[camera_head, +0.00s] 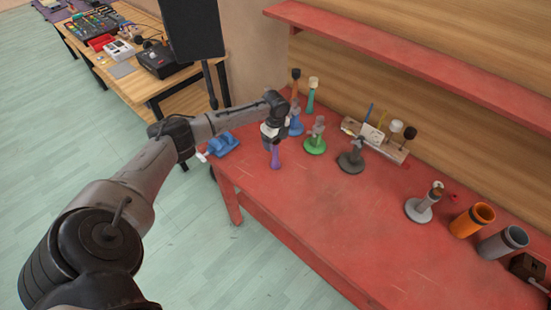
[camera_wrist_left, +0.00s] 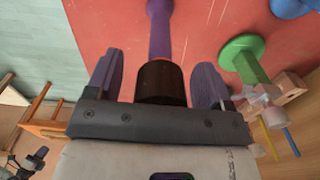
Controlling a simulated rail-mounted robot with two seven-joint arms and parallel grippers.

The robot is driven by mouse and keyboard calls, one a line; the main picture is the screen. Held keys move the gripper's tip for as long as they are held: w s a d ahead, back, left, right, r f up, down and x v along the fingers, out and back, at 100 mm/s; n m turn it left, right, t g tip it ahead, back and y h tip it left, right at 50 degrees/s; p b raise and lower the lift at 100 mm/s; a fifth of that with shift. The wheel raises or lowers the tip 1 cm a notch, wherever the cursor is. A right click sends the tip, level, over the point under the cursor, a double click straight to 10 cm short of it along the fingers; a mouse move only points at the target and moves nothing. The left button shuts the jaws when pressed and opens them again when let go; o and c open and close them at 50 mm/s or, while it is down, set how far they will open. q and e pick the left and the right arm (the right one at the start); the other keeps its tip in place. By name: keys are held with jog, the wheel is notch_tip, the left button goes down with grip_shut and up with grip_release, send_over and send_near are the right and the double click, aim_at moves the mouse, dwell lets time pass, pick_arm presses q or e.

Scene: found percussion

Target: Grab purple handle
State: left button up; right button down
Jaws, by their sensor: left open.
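The purple handle (camera_head: 275,158) stands on the red table near its left end. In the left wrist view the purple handle (camera_wrist_left: 160,30) leads to a dark brown cylindrical end (camera_wrist_left: 160,83), which lies between my two fingers. My left gripper (camera_head: 270,132) is over the handle's upper end in the head view and hides that part. In the wrist view my left gripper (camera_wrist_left: 157,65) is open, with a finger on each side of the brown end and visible gaps. My right gripper is not in view.
A green stand (camera_head: 316,140) and a blue stand (camera_head: 296,123) are close to the right of my gripper. A dark grey stand (camera_head: 351,157), a light grey stand (camera_head: 424,204), an orange cup (camera_head: 468,221) and a grey cup (camera_head: 503,243) stand further right. The table's front half is clear.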

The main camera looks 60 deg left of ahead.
pick_arm(q)
jog(key=c, duration=1.3)
